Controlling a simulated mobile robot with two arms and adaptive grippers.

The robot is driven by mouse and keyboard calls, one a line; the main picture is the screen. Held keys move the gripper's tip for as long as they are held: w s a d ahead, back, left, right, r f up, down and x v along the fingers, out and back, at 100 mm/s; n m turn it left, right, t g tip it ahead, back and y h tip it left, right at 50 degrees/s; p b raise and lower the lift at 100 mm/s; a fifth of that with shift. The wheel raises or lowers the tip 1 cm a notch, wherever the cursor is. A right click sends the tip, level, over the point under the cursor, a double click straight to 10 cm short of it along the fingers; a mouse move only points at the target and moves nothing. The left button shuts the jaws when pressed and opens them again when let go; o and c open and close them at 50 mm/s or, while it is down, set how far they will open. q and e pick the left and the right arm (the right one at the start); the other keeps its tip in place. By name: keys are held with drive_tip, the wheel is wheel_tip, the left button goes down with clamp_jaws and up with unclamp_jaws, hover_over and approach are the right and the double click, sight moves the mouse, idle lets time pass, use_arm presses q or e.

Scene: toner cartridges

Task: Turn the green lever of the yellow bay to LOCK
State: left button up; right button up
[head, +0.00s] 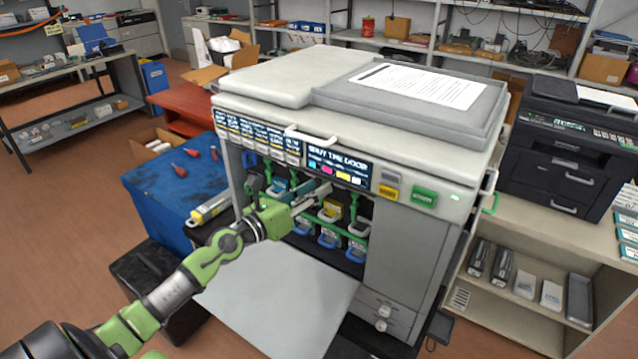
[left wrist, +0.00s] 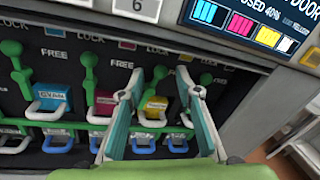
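The yellow bay's cartridge (left wrist: 155,104) sits in its slot in the left wrist view, with a white handle in front. It also shows in the head view (head: 330,210). The green lever (left wrist: 157,80) of that bay stands roughly upright above the cartridge, near a partly covered FREE label. My left gripper (left wrist: 160,92) is open, with one finger on each side of the lever in this view. I cannot tell whether either finger touches it. In the head view my left gripper (head: 310,200) reaches into the open printer front. My right gripper is not in view.
The cyan cartridge (left wrist: 52,97) and its green lever (left wrist: 18,65) are at the left; the magenta lever (left wrist: 88,75) stands beside it. Blue-handled containers sit below. The printer's lowered door (head: 285,295) lies under my arm. A display panel (head: 338,167) overhangs the bays.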

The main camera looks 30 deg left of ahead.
use_arm(q)
drive_tip(key=shift+x, duration=0.9)
